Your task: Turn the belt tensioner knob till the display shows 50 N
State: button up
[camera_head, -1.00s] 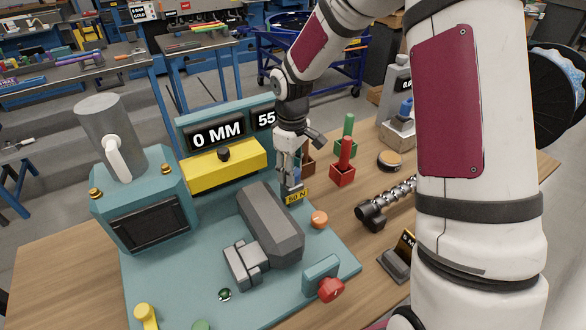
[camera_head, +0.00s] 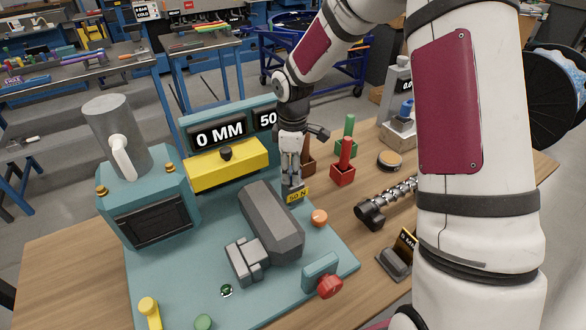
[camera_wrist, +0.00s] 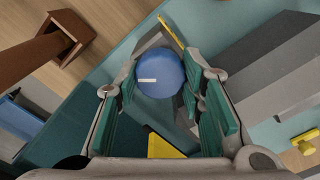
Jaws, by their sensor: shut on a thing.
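The tensioner knob is a round blue knob (camera_wrist: 158,76) with a white mark, seen in the wrist view between the green-padded fingers. My gripper (camera_wrist: 162,88) is shut on it from above. In the head view my gripper (camera_head: 292,184) points down at the rear right of the teal machine plate and hides most of the knob. The force display (camera_head: 266,119) reads 50; the arm covers its right part, so its unit is hidden. A yellow tag (camera_head: 298,195) reading 50 N lies just in front of the gripper.
Left of the force display, another display (camera_head: 219,134) reads 0 MM above a yellow block (camera_head: 228,165). A grey motor-like housing (camera_head: 270,220) stands in front of the gripper. Red (camera_head: 343,172) and green (camera_head: 347,137) posts in holders stand close to the right.

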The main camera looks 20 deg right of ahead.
jog(key=o, duration=1.1)
jog(key=shift+o, duration=0.2)
notch_tip(320, 180, up, 12)
